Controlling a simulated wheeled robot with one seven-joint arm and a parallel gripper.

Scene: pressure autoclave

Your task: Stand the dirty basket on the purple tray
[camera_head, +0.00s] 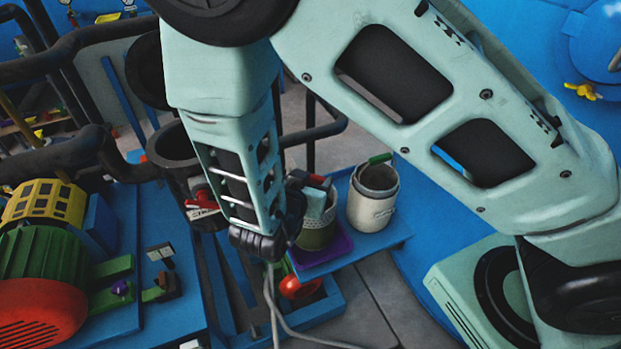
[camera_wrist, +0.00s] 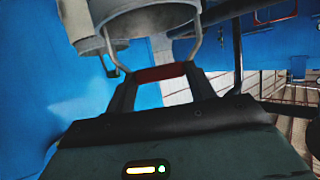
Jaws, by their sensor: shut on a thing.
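The dirty basket (camera_head: 316,236), a round pail with a pale upper part and an olive lower part, is over the purple tray (camera_head: 334,251) in the head view. I cannot tell whether its base touches the tray. My gripper (camera_head: 316,183) is at the top of this basket, partly hidden behind my forearm. In the wrist view my gripper (camera_wrist: 160,76) is shut on the basket's red handle grip (camera_wrist: 161,72). The basket body (camera_wrist: 140,22) shows beyond the fingers, with a wire bail at its side.
A cream basket (camera_head: 371,213) with a green handle grip stands close to the right on the blue platform (camera_head: 385,238). A dark cylinder (camera_head: 172,146) and pipes are to the left. A red and green motor (camera_head: 45,275) is at lower left.

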